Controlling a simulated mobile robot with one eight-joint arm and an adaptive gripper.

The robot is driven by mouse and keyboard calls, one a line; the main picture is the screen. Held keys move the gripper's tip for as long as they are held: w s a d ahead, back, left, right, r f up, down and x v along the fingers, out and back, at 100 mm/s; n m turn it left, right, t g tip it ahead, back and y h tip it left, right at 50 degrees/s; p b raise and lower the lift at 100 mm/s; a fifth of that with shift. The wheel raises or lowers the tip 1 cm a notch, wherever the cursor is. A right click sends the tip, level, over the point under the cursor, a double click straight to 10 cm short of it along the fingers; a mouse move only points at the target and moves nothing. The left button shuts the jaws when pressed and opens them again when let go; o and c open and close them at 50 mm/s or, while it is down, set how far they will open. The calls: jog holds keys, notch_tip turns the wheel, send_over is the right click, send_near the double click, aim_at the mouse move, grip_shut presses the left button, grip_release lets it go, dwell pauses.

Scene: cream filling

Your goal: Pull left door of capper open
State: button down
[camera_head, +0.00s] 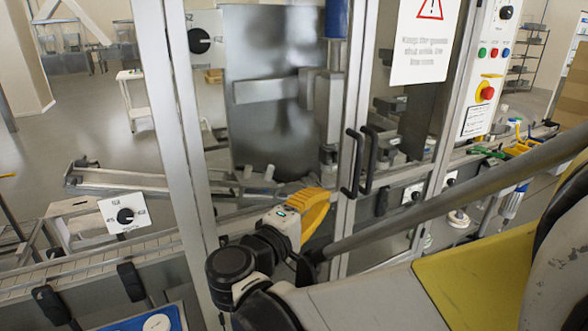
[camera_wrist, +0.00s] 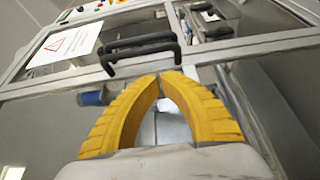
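The capper's left door (camera_head: 190,150) is a clear panel in a metal frame and looks closed. Its black upright handle (camera_head: 350,165) sits on the frame's right side, beside the right door's matching handle (camera_head: 370,160). My gripper (camera_head: 322,196) with yellow fingers is just below and left of the left handle, apart from it. In the wrist view, the fingertips (camera_wrist: 160,76) meet or nearly meet, with nothing between them. The left door's handle (camera_wrist: 142,52) lies just beyond the tips, and the right door's handle (camera_wrist: 135,42) lies beyond that.
A warning sign (camera_head: 425,38) hangs on the right door. A control panel (camera_head: 488,70) with buttons and a red emergency stop is at the right. A conveyor (camera_head: 90,265) runs along the machine. Dial panels (camera_head: 125,214) stand at the left.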

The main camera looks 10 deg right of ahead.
aim_at(346, 181)
jog(key=b+x, duration=0.1)
jog(key=x, duration=0.3)
jog(key=b+x, duration=0.1)
jog(key=x, duration=0.3)
jog(key=shift+d+f+b, duration=0.2)
jog(key=shift+d+b, duration=0.1)
jog(key=shift+d, duration=0.15)
jog(key=shift+w+d+r, duration=0.1)
jog(key=shift+w+d, duration=0.3)
jog(key=shift+w, duration=0.05)
